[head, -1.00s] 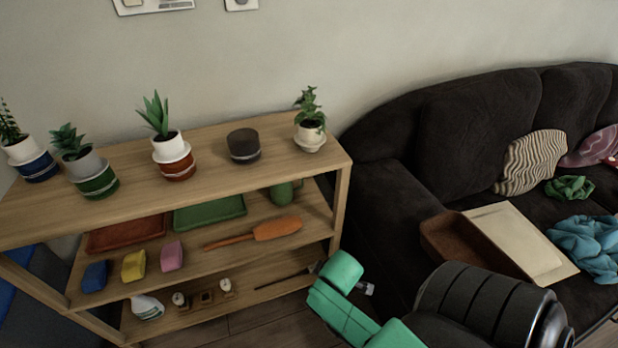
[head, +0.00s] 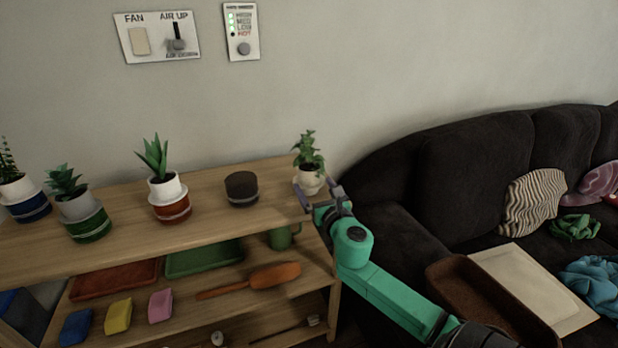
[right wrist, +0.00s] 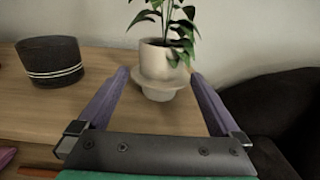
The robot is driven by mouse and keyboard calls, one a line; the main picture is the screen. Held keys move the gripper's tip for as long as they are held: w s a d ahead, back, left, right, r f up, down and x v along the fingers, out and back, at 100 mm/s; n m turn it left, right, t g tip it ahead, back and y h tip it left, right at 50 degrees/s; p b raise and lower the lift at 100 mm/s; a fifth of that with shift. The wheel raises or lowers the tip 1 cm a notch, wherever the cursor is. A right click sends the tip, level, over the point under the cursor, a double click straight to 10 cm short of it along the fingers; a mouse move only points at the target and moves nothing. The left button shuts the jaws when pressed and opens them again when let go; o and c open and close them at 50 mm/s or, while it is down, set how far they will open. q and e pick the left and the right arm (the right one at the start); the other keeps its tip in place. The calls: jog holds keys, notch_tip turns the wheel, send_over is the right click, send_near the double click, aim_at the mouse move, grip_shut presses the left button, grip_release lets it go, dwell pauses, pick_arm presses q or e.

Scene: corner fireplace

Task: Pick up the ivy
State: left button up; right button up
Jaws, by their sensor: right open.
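The ivy (head: 308,152) is a leafy green plant in a small cream pot (head: 309,182) at the right end of the shelf top. In the right wrist view the ivy (right wrist: 168,22) stands upright in its pot (right wrist: 158,68), just ahead of and between the finger tips. My right gripper (head: 318,190) is open and empty, its fingers at the near side of the pot. In the right wrist view its two purple-grey fingers (right wrist: 158,76) are spread, with the pot's footed base between their tips. I cannot tell whether they touch it. My left gripper is not in view.
A dark empty-looking pot (head: 241,188) stands left of the ivy on the wooden shelf (head: 120,225). Several potted plants stand further left. A dark sofa (head: 465,165) is to the right, with a brown box (head: 485,300) on it. The wall is close behind the ivy.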

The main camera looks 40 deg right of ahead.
aim_at(309, 151)
jog(key=x, duration=0.5)
jog(key=shift+w+d, duration=0.25)
jog(key=shift+w, duration=0.05)
jog(key=c, duration=0.9)
jog(key=shift+r, duration=0.1)
jog(key=shift+r, duration=0.1)
notch_tip(309, 151, up, 7)
jog(key=p, duration=0.3)
jog(key=shift+r+p, duration=0.25)
jog(key=shift+p, duration=0.05)
notch_tip(309, 151, up, 12)
jog(key=p, duration=0.3)
jog(key=shift+r, duration=0.15)
